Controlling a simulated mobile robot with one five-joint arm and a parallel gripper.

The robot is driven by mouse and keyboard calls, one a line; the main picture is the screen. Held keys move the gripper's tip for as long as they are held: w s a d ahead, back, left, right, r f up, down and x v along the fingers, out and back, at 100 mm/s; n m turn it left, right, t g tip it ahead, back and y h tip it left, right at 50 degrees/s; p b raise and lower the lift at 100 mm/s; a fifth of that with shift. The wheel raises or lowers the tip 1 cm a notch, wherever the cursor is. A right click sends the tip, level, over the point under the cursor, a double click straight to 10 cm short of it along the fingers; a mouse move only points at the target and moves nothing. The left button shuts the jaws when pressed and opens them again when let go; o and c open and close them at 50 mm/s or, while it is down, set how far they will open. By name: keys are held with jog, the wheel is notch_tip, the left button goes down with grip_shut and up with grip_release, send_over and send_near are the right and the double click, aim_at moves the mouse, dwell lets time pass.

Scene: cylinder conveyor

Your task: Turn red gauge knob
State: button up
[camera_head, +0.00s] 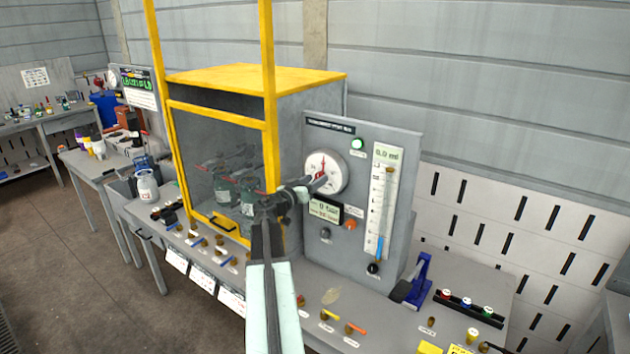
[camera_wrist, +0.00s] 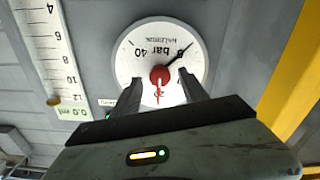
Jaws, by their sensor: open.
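The round white gauge (camera_head: 335,163) is on the grey panel, and my gripper (camera_head: 312,184) is in front of its lower left part. In the wrist view the gauge dial (camera_wrist: 140,58) appears upside down. The red knob (camera_wrist: 160,74) sits at the dial's centre, with a narrow red part pointing down in that picture. My gripper (camera_wrist: 161,80) is open, with one finger on each side of the knob. Gaps show between the fingers and the knob. I cannot tell how deep the fingertips reach. A thin black needle (camera_wrist: 178,55) points toward the upper right.
The grey panel (camera_head: 400,150) also carries a measuring tube (camera_head: 381,200), a small display (camera_head: 325,209) and buttons. A yellow-framed cabinet (camera_head: 255,77) stands close on the left. Small valves and a blue clamp (camera_head: 420,282) are on the bench below.

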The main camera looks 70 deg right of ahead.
jog(key=shift+s+d, duration=0.15)
jog(key=shift+d, duration=0.45)
jog(key=shift+c, duration=0.3)
jog(key=c, duration=1)
jog(key=shift+a, duration=0.25)
grip_shut()
jog(key=shift+d, duration=0.25)
